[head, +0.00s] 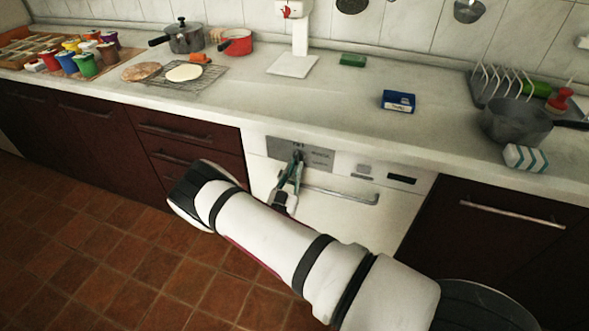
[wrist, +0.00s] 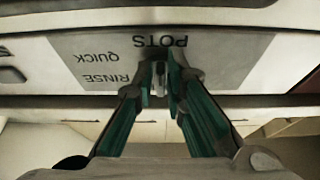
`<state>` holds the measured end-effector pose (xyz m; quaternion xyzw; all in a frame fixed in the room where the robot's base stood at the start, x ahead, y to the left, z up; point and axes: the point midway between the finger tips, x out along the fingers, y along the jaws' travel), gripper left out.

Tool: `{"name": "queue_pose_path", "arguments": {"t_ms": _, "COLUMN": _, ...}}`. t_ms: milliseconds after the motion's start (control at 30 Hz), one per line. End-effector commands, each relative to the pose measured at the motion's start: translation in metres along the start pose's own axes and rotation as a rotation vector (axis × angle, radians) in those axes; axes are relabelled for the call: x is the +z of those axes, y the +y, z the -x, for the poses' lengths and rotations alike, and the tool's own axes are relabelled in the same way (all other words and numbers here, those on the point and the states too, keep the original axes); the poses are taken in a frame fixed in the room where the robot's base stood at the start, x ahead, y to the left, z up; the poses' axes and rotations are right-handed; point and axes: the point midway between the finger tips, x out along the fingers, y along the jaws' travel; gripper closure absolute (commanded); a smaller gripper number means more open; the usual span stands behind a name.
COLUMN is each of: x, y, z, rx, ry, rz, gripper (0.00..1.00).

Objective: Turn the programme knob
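The programme knob (wrist: 158,76) is a small grey piece on a grey label panel (head: 318,158) in the white dishwasher's front (head: 350,214). In the wrist view the panel (wrist: 235,60) appears upside down, with the words POTS, QUICK and RINSE around the knob. My gripper (wrist: 158,84) has its green-lined fingers drawn together at the tips, one on each side of the knob, and looks shut on it. In the head view my gripper (head: 297,158) reaches the panel and its fingertips mostly hide the knob. The knob's pointing direction is not clear.
A handle (head: 342,195) runs across the dishwasher front below the panel. The counter (head: 330,100) overhangs just above. A blue box (head: 398,101), a green sponge (head: 353,60) and a grey pan (head: 515,122) stand on it. Dark drawers (head: 188,140) flank the dishwasher on the left.

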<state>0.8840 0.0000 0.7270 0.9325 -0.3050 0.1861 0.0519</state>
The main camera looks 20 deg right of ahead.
Motion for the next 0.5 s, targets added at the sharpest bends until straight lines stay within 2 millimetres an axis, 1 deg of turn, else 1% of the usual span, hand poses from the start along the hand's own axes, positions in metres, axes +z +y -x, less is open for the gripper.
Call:
{"name": "queue_pose_path", "arguments": {"t_ms": 367, "x": -0.001, "y": 0.000, "z": 0.001, "rx": -0.001, "ry": 0.003, "rz": 0.001, "gripper": 0.72}}
{"name": "queue_pose_path", "arguments": {"t_ms": 500, "x": -0.001, "y": -0.001, "z": 0.012, "rx": -0.002, "ry": 0.003, "rz": 0.001, "gripper": 0.72}}
